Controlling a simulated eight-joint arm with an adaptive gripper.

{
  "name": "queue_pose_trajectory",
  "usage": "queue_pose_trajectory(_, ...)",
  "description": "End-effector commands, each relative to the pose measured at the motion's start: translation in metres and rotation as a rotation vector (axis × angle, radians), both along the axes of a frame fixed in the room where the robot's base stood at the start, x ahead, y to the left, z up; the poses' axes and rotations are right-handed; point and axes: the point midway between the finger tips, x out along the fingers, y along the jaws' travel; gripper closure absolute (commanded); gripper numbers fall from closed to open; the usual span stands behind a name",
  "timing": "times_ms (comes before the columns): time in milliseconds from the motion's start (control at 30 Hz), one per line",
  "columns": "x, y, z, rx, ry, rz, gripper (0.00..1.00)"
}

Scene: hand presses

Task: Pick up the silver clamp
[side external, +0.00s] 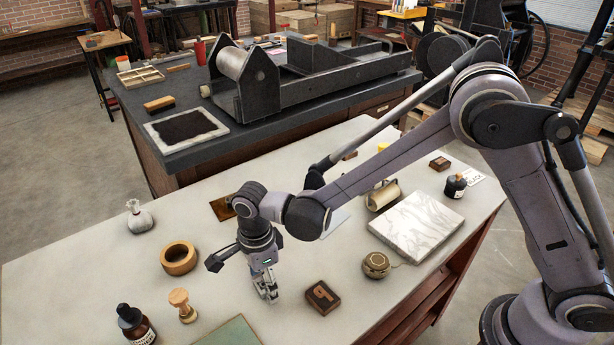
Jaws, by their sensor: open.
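My gripper (267,289) points down over the pale worktable (85,271), with its fingertips at or just above the tabletop, left of a dark wooden letter block (322,297). Its silver-grey fingers are small in the picture. I cannot clearly make out a silver clamp. One may be at or behind the fingers, but I cannot tell its metal from theirs.
A round tin (376,265) and marble slab (418,225) lie right. A green mat (232,333) is in front.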

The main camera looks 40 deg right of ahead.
Motion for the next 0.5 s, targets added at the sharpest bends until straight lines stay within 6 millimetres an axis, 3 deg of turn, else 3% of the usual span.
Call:
queue_pose_trajectory(167, 0.0000, 0.0000, 0.0001, 0.000, 0.000, 0.000, 0.36)
queue_pose_trajectory(367, -0.0001, 0.0000, 0.0002, 0.000, 0.000, 0.000, 0.94)
queue_pose_trajectory(500, -0.0001, -0.0001, 0.0001, 0.000, 0.000, 0.000, 0.94)
